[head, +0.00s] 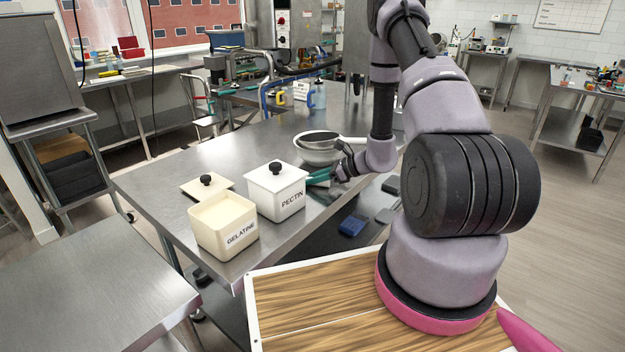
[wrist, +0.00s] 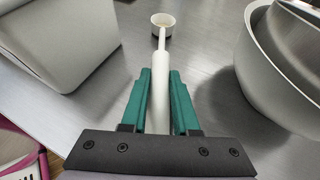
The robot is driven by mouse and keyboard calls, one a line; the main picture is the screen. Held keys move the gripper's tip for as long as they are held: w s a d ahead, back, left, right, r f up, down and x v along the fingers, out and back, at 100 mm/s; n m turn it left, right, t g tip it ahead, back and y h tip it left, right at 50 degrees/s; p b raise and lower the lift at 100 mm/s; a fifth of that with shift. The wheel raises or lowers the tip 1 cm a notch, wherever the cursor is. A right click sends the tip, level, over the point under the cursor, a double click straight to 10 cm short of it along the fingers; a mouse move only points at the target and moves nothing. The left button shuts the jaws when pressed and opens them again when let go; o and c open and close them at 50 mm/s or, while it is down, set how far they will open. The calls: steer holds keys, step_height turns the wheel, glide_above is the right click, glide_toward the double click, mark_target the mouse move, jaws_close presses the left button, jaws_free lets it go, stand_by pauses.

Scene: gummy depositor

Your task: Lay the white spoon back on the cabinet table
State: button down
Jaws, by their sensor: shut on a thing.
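The white spoon (wrist: 162,65) is in my gripper in the wrist view. Its long handle lies between the green fingers (wrist: 159,100) and its round cup points away from me. The inside of the cup looks pale beige; I cannot tell whether it holds anything. The steel cabinet table (head: 165,180) is under the spoon; I cannot tell whether the spoon touches it. In the head view my gripper (head: 320,177) is over the table, just right of the PECTIN container, and the spoon cannot be made out there.
The lidded white PECTIN container (head: 273,192) stands beside my gripper. The open GELATINE container (head: 222,228) is nearer, with its loose lid (head: 206,187) behind it. Bowls (head: 318,152) stand just beyond my gripper, close on the right in the wrist view. The table's far left is clear.

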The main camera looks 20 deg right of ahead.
steer(key=shift+f, duration=0.15)
steer(key=c, duration=0.7)
jaws_free()
steer(key=shift+o, duration=0.2)
